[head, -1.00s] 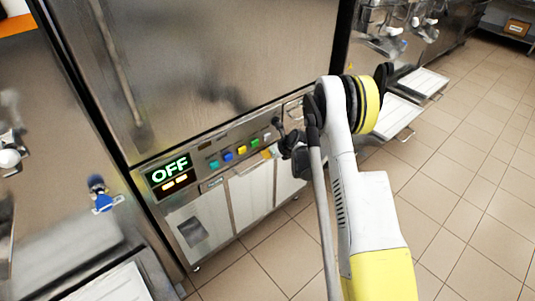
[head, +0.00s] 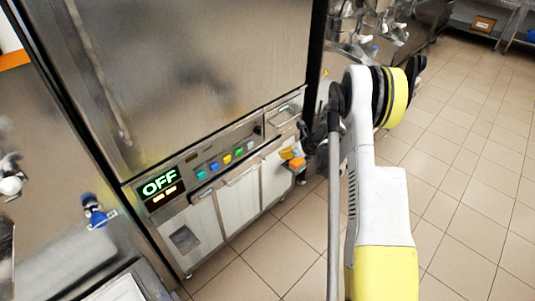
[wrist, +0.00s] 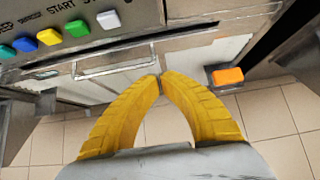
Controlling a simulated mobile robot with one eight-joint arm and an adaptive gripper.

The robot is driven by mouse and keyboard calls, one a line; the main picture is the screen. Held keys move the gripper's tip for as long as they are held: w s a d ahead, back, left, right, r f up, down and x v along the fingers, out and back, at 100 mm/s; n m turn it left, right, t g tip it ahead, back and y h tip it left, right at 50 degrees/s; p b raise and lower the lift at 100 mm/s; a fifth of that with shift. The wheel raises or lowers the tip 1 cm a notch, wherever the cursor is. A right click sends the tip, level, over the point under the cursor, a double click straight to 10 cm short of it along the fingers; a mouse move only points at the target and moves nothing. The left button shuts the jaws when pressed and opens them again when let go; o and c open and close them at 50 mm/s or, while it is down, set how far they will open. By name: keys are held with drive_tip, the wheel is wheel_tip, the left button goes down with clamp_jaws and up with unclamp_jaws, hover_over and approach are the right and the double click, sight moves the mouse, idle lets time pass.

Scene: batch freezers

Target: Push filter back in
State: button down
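An orange block (head: 292,158) sticks out at the lower right front of the freezer, beside the white panels. The orange block also shows in the wrist view (wrist: 227,76), right of my fingertips and apart from them. It may belong to the filter, but I cannot tell for sure. My gripper (wrist: 160,77) has yellow curved fingers with their tips together and nothing visible between them. It is in front of the lower freezer front, right of a metal bar handle (wrist: 115,66). In the head view my arm hides most of the gripper.
The freezer front (head: 215,190) has an OFF display (head: 160,185) and a row of coloured buttons (head: 220,163). A neighbouring machine with a blue-handled tap (head: 94,210) stands at the left. Tiled floor (head: 460,180) is open at the right.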

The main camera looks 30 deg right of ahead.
drive_tip(key=d, duration=0.3)
drive_tip(key=b, duration=0.5)
approach(268, 151)
drive_tip(key=x, duration=0.3)
drive_tip(key=s+x, duration=0.1)
drive_tip(key=x, duration=0.1)
drive_tip(key=shift+w+a+f, duration=0.1)
drive_tip(key=shift+w+f, duration=0.15)
drive_tip(key=shift+f, duration=0.35)
drive_tip(key=shift+w+a+r+b, duration=0.1)
drive_tip(key=shift+w+b, duration=0.1)
drive_tip(key=shift+w, duration=0.15)
drive_tip(key=shift+w+a+r+b, duration=0.1)
drive_tip(key=shift+w+b, duration=0.05)
drive_tip(key=shift+w, duration=0.2)
